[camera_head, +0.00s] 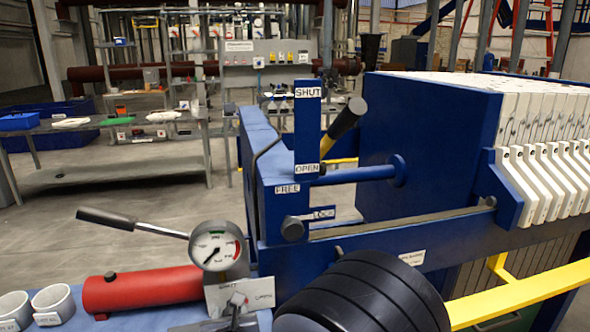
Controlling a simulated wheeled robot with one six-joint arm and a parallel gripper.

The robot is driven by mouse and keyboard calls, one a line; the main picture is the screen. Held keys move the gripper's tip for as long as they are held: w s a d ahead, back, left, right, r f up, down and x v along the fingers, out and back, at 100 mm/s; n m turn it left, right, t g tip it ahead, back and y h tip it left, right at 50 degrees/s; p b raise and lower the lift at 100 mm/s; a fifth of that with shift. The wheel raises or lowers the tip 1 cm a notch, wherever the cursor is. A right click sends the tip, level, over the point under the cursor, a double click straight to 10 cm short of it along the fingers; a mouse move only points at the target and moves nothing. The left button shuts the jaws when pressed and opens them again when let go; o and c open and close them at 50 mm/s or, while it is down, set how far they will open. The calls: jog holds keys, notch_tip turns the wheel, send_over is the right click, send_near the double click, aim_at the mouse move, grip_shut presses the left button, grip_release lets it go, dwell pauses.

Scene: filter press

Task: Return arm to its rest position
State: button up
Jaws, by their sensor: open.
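My gripper is not in view, and I cannot see any clear part of my arm. The blue filter press (430,125) fills the middle and right, with white plates (540,180) stacked at its right. An upright blue post bears a SHUT label (308,92) at its top and an OPEN label (306,168) lower down. A lever with a black grip (347,118) and yellow shaft leans up to the right beside the post. FREE (287,189) and LOCK (323,213) labels sit below, near a dark round knob (293,228).
A dial gauge (217,246), a black-gripped pump handle (107,217) and a red cylinder (143,289) stand at lower left, beside white cups (53,303). A black ribbed round body (365,295) and a yellow bar (515,297) fill the lower right. Open floor (120,215) lies left.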

jog(key=shift+f+b, duration=0.15)
jog(key=shift+b, duration=0.3)
jog(key=shift+s, duration=0.1)
jog(key=v, duration=1)
jog(key=shift+r+p, duration=0.3)
jog(key=shift+p, duration=0.1)
jog(key=shift+d+f, duration=0.1)
jog(key=shift+f, duration=0.1)
jog(key=b+x, duration=0.1)
jog(key=x, duration=0.9)
jog(key=shift+w+f, duration=0.1)
jog(key=shift+w, duration=0.15)
jog(key=shift+s+r+p, duration=0.15)
jog(key=shift+r+p, duration=0.2)
jog(key=shift+p, duration=0.75)
jog(key=n+h+p, duration=0.1)
jog(key=p, duration=0.3)
